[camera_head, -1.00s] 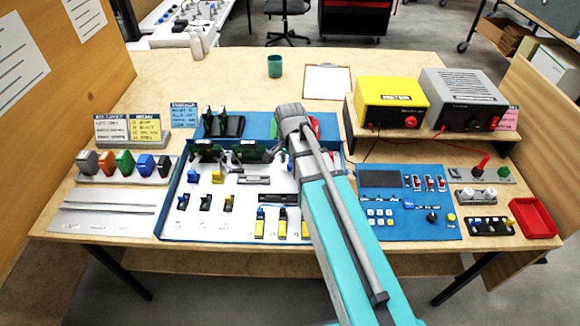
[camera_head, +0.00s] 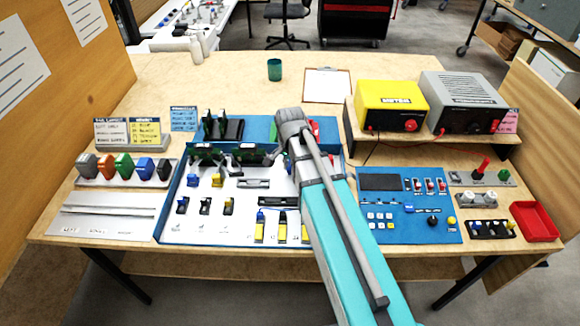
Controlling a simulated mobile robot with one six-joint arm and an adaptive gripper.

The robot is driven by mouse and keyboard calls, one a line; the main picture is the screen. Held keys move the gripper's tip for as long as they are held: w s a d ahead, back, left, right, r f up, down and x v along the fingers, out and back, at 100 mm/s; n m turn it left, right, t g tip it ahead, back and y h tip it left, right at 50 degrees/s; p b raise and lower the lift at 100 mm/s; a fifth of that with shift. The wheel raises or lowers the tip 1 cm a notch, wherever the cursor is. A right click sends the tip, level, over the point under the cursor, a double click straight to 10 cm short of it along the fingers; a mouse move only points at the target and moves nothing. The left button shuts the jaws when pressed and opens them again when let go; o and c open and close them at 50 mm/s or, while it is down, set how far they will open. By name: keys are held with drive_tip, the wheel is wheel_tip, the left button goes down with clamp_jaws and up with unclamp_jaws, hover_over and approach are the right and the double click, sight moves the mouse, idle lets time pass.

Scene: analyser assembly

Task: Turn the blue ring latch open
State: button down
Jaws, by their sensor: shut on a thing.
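The white assembly board (camera_head: 166,215) with a blue rim lies on the bench and carries several small coloured parts. My grey wrist and turquoise arm reach over its right half. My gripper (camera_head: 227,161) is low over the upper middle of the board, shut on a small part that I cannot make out. A small blue part (camera_head: 192,180) sits left of the gripper, beside a yellow one (camera_head: 217,180). I cannot tell whether the blue part is the blue ring latch or how any ring is turned. My wrist and arm hide part of the board.
Dark upright parts (camera_head: 215,125) stand behind the board. A row of coloured knobs (camera_head: 124,165) is on the left. A blue control panel (camera_head: 402,232), a yellow box (camera_head: 390,104) and a red tray (camera_head: 534,221) are on the right. The bench's back middle is mostly clear.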

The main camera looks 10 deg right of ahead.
drive_tip(key=shift+s+d, duration=0.1)
drive_tip(key=shift+s+d+n, duration=0.15)
drive_tip(key=shift+d+n, duration=0.05)
drive_tip(key=shift+n, duration=0.45)
drive_tip(key=shift+s+d+n, duration=0.15)
drive_tip(key=shift+d+n, duration=0.05)
drive_tip(key=shift+n, duration=0.45)
drive_tip(key=n, duration=0.1)
drive_tip(key=d+n, duration=0.1)
drive_tip(key=n, duration=0.1)
drive_tip(key=shift+s+d, duration=0.25)
drive_tip(key=d+n, duration=0.1)
drive_tip(key=n, duration=0.2)
drive_tip(key=shift+d, duration=0.1)
drive_tip(key=shift+d+n, duration=0.35)
drive_tip(key=shift+n, duration=0.5)
drive_tip(key=shift+d+n, duration=0.35)
drive_tip(key=shift+n, duration=0.5)
drive_tip(key=c, duration=0.5)
unclamp_jaws()
drive_tip(key=shift+w, duration=0.1)
